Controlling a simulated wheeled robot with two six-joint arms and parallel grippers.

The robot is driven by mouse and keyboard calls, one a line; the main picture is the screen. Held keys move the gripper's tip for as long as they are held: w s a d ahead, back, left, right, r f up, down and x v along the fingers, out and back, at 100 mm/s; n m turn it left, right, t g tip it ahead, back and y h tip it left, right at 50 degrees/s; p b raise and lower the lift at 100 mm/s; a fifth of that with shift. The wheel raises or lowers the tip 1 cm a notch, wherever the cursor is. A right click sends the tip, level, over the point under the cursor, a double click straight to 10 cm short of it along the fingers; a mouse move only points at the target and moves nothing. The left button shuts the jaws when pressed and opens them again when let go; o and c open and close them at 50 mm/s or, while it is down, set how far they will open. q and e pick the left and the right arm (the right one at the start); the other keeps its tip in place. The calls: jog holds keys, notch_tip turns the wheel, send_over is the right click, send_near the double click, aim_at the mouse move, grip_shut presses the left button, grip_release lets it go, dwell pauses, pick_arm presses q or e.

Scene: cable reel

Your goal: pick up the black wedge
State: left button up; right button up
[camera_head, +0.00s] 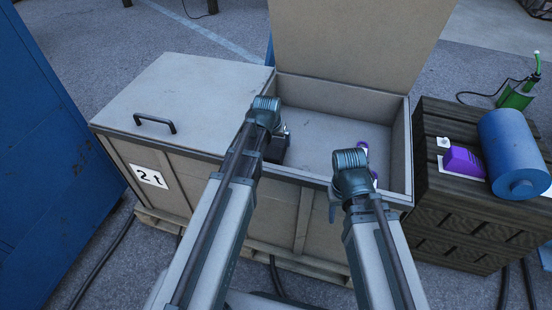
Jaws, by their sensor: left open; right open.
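A dark, blocky shape, likely the black wedge (278,150), shows inside the open bin near its front left corner. It is partly hidden behind my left wrist, and I cannot tell its full outline. My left gripper (266,112) is over that left end of the bin, right by the dark shape. Its fingers are hidden by the wrist, and I see no object held. My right gripper (350,172) is over the front right part of the bin. Its fingers are mostly hidden too. A purple item (364,152) shows in the bin just behind it, partly covered.
The bin (398,150) has a raised lid (360,40) at the back and a closed lid (185,95) with a handle at left. A dark crate (440,195) at right carries a blue roll (513,150) and a purple wedge-like item (463,160). A blue cabinet (50,170) stands left.

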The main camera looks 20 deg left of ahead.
aim_at(276, 146)
pick_arm(q)
jog(key=shift+b+x, duration=1.25)
jog(key=shift+x, duration=0.75)
pick_arm(e)
jog(key=shift+f, duration=1.8)
pick_arm(q)
jog(key=shift+s, duration=0.1)
jog(key=b+x, duration=0.5)
jog(key=shift+s+a+f, duration=0.1)
jog(key=shift+f, duration=0.15)
jog(key=shift+r, duration=0.1)
pick_arm(e)
notch_tip(276, 146, down, 5)
jog(key=shift+d+r, duration=0.1)
pick_arm(q)
grip_shut()
